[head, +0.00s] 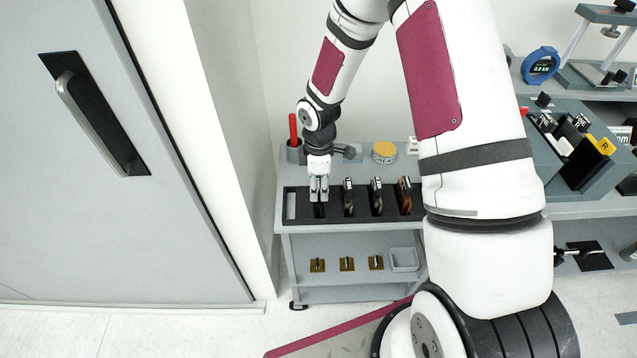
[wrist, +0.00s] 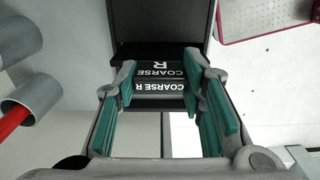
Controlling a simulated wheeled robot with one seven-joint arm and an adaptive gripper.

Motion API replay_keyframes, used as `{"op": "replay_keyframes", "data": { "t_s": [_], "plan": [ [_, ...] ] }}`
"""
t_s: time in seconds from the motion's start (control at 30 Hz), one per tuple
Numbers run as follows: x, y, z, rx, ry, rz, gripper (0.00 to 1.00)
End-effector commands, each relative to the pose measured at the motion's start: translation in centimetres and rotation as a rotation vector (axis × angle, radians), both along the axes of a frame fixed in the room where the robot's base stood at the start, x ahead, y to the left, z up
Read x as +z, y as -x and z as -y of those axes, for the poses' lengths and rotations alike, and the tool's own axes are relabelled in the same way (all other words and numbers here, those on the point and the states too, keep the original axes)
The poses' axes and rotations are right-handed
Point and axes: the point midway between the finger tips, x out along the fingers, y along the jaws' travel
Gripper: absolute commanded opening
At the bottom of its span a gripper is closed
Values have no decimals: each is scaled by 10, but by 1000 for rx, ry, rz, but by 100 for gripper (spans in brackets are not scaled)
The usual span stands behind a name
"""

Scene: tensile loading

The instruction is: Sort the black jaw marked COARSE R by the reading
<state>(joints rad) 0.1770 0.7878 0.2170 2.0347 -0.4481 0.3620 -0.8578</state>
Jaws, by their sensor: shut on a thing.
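My gripper (head: 319,196) is down at the left part of the black rack (head: 291,206) on top of a grey cart. In the wrist view my gripper (wrist: 163,82) is shut on the black jaw marked COARSE R (wrist: 160,89), with teal pads on either side. The jaw's lower part is hidden, and I cannot tell whether it still touches the rack. A blue round gauge (head: 541,66) with a lit display stands on the bench at the right; its digits are too small to read surely.
Several more jaws (head: 376,196) stand in the rack right of my gripper. A red-handled tool in a cup (head: 294,150) and a yellow-lidded jar (head: 384,152) stand behind. A grey divided holder (head: 560,178) is at the right. A door (head: 150,200) is at the left.

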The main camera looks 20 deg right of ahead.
Motion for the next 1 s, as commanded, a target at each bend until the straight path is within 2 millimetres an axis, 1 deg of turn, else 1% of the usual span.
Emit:
{"op": "replay_keyframes", "data": {
  "t_s": [0.37, 0.4, 0.5, 0.83, 0.93, 1.0],
  "plan": [
    [-2, -1, 0, 0, 1, 2, 0],
    [-2, -1, 0, 0, 0, 2, 41],
    [-2, 0, 0, 0, 0, 1, 60],
    [-1, 0, 0, -1, 0, 0, 60],
    [7, -1, 1, -1, 0, 3, 60],
    [17, -1, 1, -3, 0, 3, 60]
  ]
}}
